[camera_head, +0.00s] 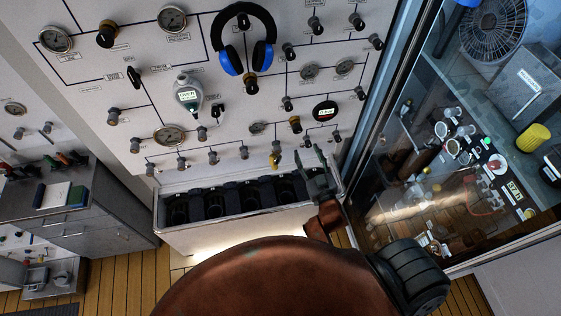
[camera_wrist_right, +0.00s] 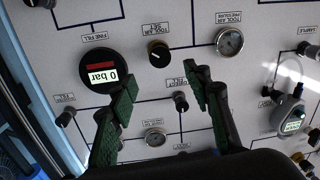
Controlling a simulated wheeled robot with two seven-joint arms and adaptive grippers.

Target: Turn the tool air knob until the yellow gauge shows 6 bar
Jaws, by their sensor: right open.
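The tool air set knob (camera_wrist_right: 158,52) is dark with a brass-coloured base, on the white panel. It also shows in the head view (camera_head: 295,124). The tool air pressure gauge (camera_wrist_right: 229,42) is a round pale dial to its right in the wrist view; in the head view it is small (camera_head: 257,127). Its needle reading and any yellow are too small to tell. My right gripper (camera_head: 310,155) is open and empty in front of the panel. In the wrist view its fingertips (camera_wrist_right: 160,82) are apart, just below the knob, not around it. My left gripper is not in view.
A black display (camera_wrist_right: 98,70) reading 0 bar sits left of the knob in the wrist view. A small knob (camera_wrist_right: 181,102) and a gauge (camera_wrist_right: 154,137) are nearby. Blue headphones (camera_head: 242,42) and a handheld meter (camera_head: 188,97) hang on the panel. A glass-fronted cabinet edge (camera_head: 385,90) stands right.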

